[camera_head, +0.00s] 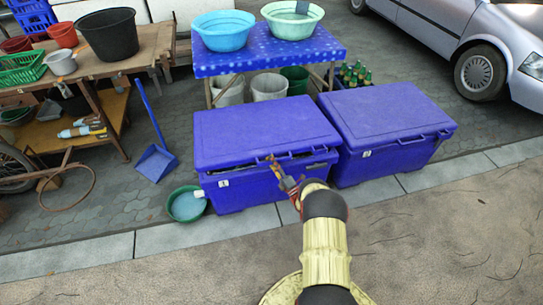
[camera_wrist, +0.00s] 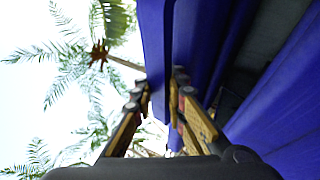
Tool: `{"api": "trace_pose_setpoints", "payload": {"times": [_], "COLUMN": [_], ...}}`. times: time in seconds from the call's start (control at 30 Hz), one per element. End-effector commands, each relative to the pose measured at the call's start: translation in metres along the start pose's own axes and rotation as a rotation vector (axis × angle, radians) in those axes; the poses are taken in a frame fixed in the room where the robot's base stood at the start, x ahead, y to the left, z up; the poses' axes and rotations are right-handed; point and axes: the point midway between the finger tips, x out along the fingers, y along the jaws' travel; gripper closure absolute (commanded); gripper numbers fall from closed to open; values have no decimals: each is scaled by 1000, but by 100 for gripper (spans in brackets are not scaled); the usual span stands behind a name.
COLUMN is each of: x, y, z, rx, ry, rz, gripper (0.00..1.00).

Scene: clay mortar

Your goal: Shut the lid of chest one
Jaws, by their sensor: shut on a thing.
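The left blue chest (camera_head: 262,188) has its lid (camera_head: 262,131) nearly down, with a narrow dark gap along the front. A small white label on its front is too small to read for certain; I take this as chest one. My gripper (camera_head: 279,172) is at the lid's front edge, right of the middle. In the wrist view my gripper (camera_wrist: 160,88) has its two fingers on either side of the lid's blue rim (camera_wrist: 154,45), shut on it. The dark opening (camera_wrist: 232,90) and the chest body (camera_wrist: 285,105) show to the right. The exact finger contact is partly hidden.
A second blue chest (camera_head: 388,128) with its lid down stands close on the right. A green basin (camera_head: 186,205) is by the left chest's front corner, and a blue dustpan (camera_head: 156,162) further left. A table with basins (camera_head: 268,55) stands behind. The front pavement is clear.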

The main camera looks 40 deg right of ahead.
Motion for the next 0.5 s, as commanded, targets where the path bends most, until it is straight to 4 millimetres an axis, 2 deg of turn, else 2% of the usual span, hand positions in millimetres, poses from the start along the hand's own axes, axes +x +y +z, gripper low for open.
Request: {"api": "trace_pose_setpoints", "payload": {"times": [0.03,0.5], "x": [-8,-29], "y": [-6,-34], "z": [-11,-21], "rx": [11,-12], "ry": [11,12], "rz": [9,67], "gripper": [100,100]}}
